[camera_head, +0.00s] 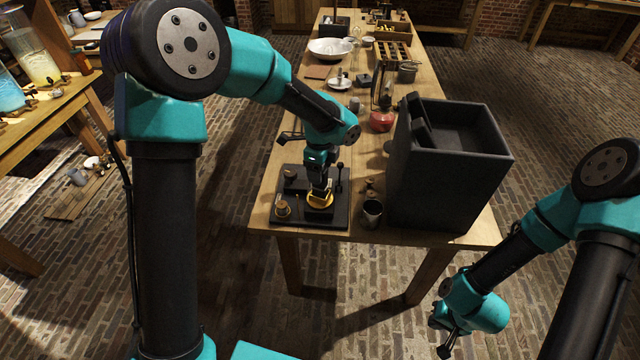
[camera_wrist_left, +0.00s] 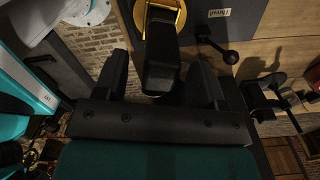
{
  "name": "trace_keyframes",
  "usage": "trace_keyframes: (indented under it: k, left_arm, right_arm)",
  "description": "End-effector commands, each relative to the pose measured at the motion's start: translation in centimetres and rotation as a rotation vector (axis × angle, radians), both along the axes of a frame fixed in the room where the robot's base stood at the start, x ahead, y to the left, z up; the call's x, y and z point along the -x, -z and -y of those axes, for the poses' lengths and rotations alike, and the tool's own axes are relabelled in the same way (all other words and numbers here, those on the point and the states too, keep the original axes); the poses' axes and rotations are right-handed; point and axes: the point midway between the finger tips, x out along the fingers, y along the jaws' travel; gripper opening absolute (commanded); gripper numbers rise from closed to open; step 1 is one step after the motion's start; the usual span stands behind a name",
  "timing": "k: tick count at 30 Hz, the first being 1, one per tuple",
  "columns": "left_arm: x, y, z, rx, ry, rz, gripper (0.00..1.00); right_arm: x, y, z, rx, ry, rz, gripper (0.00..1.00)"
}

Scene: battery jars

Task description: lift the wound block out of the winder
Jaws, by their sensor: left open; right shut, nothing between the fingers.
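The winder is a dark board (camera_head: 335,222) at the front left of the table, with a gold ring (camera_head: 320,200) on it; the ring also shows in the left wrist view (camera_wrist_left: 180,22). My left gripper (camera_head: 319,186) is low over the ring, pointing down. In the left wrist view, a dark block (camera_wrist_left: 161,62) stands between the fingers of my left gripper (camera_wrist_left: 158,82), which are open with gaps at the sides. I cannot tell whether it is the wound block. My right gripper (camera_head: 445,350) is shut and empty, off the table at the lower right.
A crank with a black knob (camera_wrist_left: 230,57) is beside the ring. A brass-coloured jar (camera_head: 282,208) stands on the board's left. A metal cup (camera_head: 372,213) and a large black open box (camera_head: 450,165) stand to the right. Bowls and tools fill the table behind.

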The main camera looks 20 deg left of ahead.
Motion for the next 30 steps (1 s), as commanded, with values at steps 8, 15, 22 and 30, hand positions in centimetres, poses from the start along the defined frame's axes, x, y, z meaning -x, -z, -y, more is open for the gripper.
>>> trace_keyframes:
  k: [8,15,22,30]
  left_arm:
    - [-0.01,0.78,-0.01,0.001,-0.001,0.001,0.64]
    - [0.00,0.77,-0.01,0.000,-0.001,0.001,0.64]
    - [0.00,0.76,-0.01,0.000,-0.001,0.001,0.48]
    - [0.00,0.76,-0.01,0.000,-0.001,0.001,0.23]
  right_arm:
    - [0.00,0.00,0.00,0.000,0.000,0.000,0.00]
    - [0.00,0.00,0.00,0.000,0.000,0.000,0.00]
    - [0.00,0.00,0.00,0.000,0.000,0.000,0.00]
    - [0.00,0.00,0.00,0.000,0.000,0.000,0.00]
